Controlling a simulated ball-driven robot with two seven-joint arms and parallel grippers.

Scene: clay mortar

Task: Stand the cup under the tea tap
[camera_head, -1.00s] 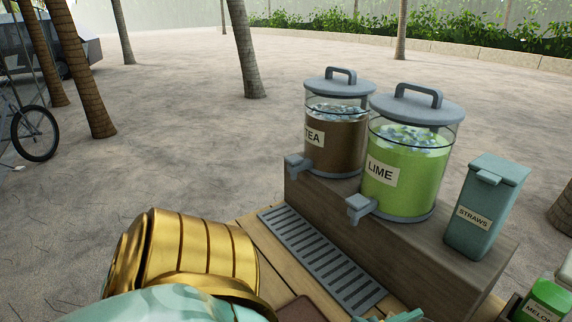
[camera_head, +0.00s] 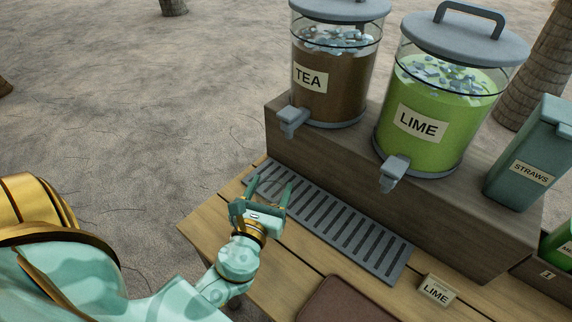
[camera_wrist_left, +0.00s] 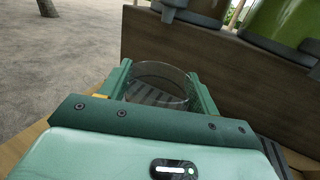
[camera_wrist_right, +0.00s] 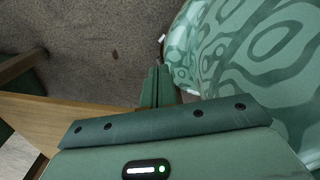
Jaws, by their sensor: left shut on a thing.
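The tea dispenser (camera_head: 330,88), labelled TEA, stands on a raised wooden step, and its grey tap (camera_head: 292,119) sticks out at the front left. My left gripper (camera_head: 270,188) is at the left end of the slotted drip tray (camera_head: 350,233), below and in front of the tea tap. In the left wrist view it is shut on a clear cup (camera_wrist_left: 158,84), seen upright between the fingers, with tray slats showing through it. I cannot tell whether the cup touches the tray. The cup hardly shows in the head view. My right gripper (camera_wrist_right: 157,88) is shut and empty.
The lime dispenser (camera_head: 430,95) and its tap (camera_head: 394,172) stand to the right. A straws box (camera_head: 528,160) is farther right. A LIME card (camera_head: 437,291) and a brown mat (camera_head: 347,301) lie on the table front. The wooden step (camera_head: 430,207) rises behind the tray.

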